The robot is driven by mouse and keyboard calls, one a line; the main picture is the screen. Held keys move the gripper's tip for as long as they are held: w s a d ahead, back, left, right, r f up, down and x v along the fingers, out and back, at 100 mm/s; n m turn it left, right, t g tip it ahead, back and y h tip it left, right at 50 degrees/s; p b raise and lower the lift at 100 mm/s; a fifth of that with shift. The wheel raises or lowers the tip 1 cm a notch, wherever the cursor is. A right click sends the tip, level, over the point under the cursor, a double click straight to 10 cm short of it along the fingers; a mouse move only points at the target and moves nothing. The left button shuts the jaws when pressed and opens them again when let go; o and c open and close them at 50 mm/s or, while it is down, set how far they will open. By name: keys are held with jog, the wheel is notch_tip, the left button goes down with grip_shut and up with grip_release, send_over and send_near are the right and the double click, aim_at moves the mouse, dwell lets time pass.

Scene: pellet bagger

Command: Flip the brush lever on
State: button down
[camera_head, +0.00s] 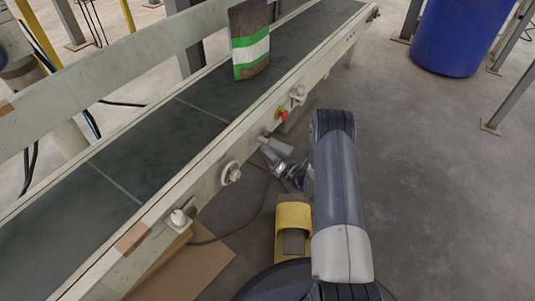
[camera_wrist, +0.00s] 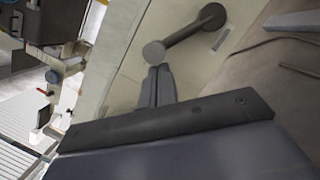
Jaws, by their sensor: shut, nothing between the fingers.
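A dark lever (camera_wrist: 185,33) is mounted on a pale panel in the wrist view. Its round pivot is at the upper right, and its arm slopes down left to a grey round knob (camera_wrist: 154,53). My gripper (camera_wrist: 157,72) is shut and empty, with its fingertips just below the knob; I cannot tell whether they touch it. In the head view my gripper (camera_head: 265,142) is at the near side of the conveyor, small and partly hidden by my arm. The lever cannot be made out there.
The conveyor (camera_head: 150,139) runs diagonally, with a brown, green and white bag (camera_head: 250,42) standing on it. A red button (camera_head: 283,115) sits on its side rail. A yellow object (camera_head: 293,217) and cardboard (camera_head: 185,270) lie below. A blue barrel (camera_head: 460,35) stands at the upper right; floor between is clear.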

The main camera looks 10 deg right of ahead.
jog(key=r+m, duration=0.1)
jog(key=w+d+r+m+p, duration=0.1)
jog(key=m, duration=0.1)
jog(key=r+m+h, duration=0.1)
jog(key=r+m, duration=0.1)
jog(key=shift+w+d+p, duration=0.15)
jog(key=shift+d+p, duration=0.05)
jog(key=shift+p, duration=0.15)
jog(key=shift+r, duration=0.1)
dwell(0.5)
